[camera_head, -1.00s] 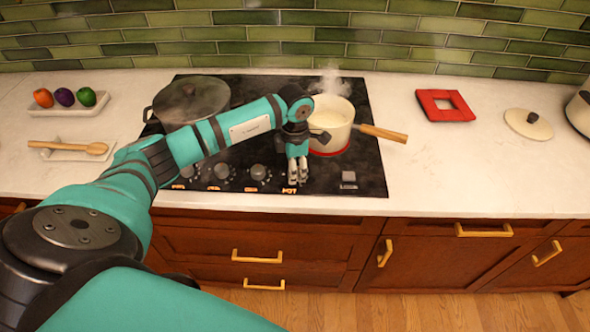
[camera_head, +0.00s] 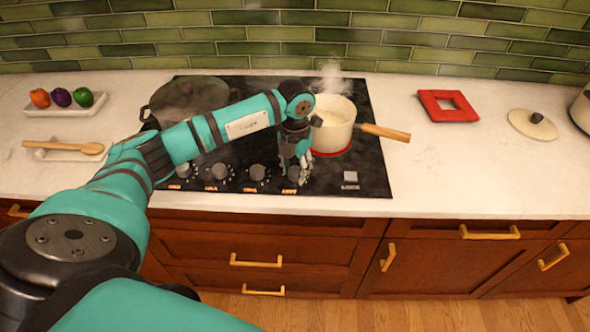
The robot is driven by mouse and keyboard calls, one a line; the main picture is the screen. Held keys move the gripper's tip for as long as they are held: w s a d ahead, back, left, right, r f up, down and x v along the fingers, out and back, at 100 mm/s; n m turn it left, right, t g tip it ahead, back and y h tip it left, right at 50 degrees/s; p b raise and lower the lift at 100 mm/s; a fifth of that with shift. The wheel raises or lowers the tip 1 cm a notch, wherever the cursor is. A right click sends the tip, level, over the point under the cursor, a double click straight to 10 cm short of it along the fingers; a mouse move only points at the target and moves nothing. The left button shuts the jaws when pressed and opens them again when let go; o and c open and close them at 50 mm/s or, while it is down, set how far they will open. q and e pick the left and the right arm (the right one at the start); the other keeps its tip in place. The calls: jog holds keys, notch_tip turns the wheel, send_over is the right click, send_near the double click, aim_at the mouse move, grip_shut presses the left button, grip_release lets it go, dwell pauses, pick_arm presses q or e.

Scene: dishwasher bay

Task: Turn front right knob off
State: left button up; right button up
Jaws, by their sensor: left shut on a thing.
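A cream pot (camera_head: 334,122) with a wooden handle stands behind and to the right of the gripper. The burner under the pot glows red, and steam rises. My right gripper is not in view.
A dark lidded pot (camera_head: 190,100) stands at the back left of the black cooktop (camera_head: 367,180). The pot's wooden handle (camera_head: 385,132) sticks out to the right. A red square trivet (camera_head: 447,106) and a lid (camera_head: 532,124) lie on the right counter, with bare counter around them.

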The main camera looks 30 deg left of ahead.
aim_at(296, 170)
pick_arm(q)
jog(key=shift+n, duration=0.5)
jog(key=o, duration=1.2)
jog(key=shift+c, duration=0.2)
notch_tip(296, 170, up, 12)
jog(key=shift+d, duration=0.1)
